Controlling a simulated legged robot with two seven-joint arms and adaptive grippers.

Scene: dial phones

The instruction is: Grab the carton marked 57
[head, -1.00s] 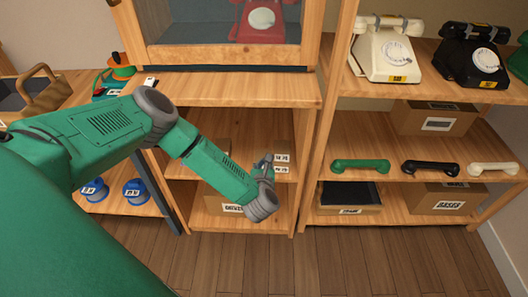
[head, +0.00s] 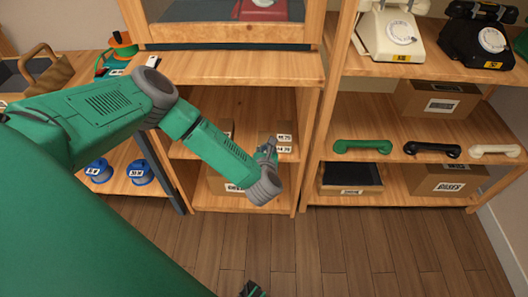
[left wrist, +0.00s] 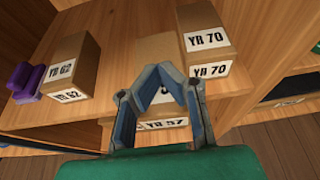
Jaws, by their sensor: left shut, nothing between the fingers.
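The carton marked YR 57 (left wrist: 153,48) stands on a wooden shelf in the left wrist view, between two other cartons. My left gripper (left wrist: 165,72) is in front of it and covers much of its front; part of its label shows between the fingers. The fingers are shut with nothing between them. I cannot tell whether they touch the carton. In the head view my left gripper (head: 270,148) is at the middle cabinet's inner shelf, and my arm hides the 57 carton.
The YR 62 carton (left wrist: 72,68) stands to the left and the YR 70 carton (left wrist: 205,40) close on the right. Purple objects (left wrist: 27,82) lie at far left. The cabinet's upright post (head: 316,130) stands right of my gripper. Open floor (head: 350,255) lies in front.

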